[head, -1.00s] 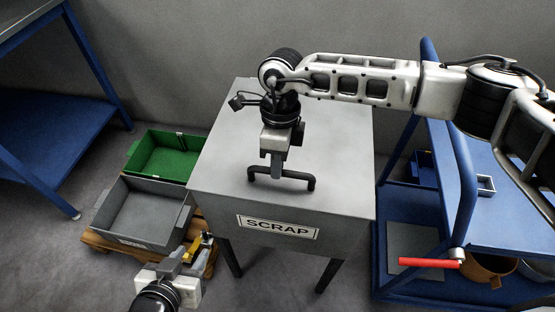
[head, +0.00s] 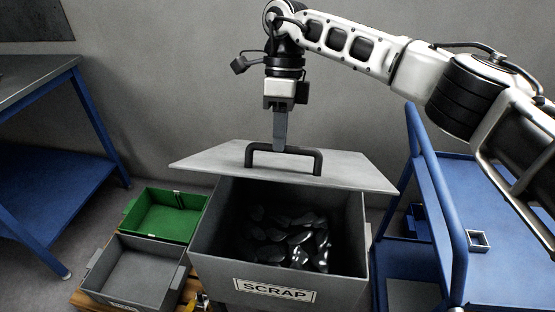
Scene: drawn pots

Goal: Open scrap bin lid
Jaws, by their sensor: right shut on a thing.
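The scrap bin (head: 207,240) is a grey metal box with a SCRAP label (head: 276,290) on its front. Its lid (head: 215,157) is raised at the front and tilted up towards the back, so the inside shows. Dark metal scrap pieces (head: 290,235) lie inside. The black lid handle (head: 284,174) stands near the lid's front edge. My right gripper (head: 280,146) comes down from above and is shut on the handle. My left gripper is not clearly in view; only a small bit shows at the bottom edge.
A green crate (head: 128,214) and a grey crate (head: 88,283) sit on a wooden pallet left of the bin. A blue-framed bench (head: 50,150) stands at the far left. A blue cart (head: 448,240) stands close on the right.

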